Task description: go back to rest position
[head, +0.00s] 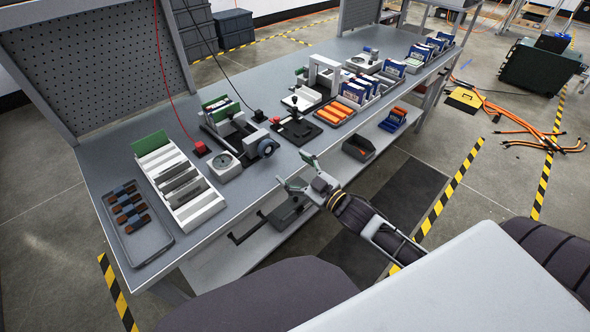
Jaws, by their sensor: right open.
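My right gripper (295,173) is open and empty at the front edge of the grey workbench (95,165). Its arm comes in from the lower right, and its fingers point toward the bench. I cannot tell whether the fingers are over the bench top or just in front of its edge. My left gripper is not in the head view.
A tray with dark and brown parts (167,246), a white slotted rack (207,211), fixtures and an orange-filled tray (323,117) stand on the bench. A lower shelf (208,276) runs beneath. Orange cables (520,123) lie on the floor at right.

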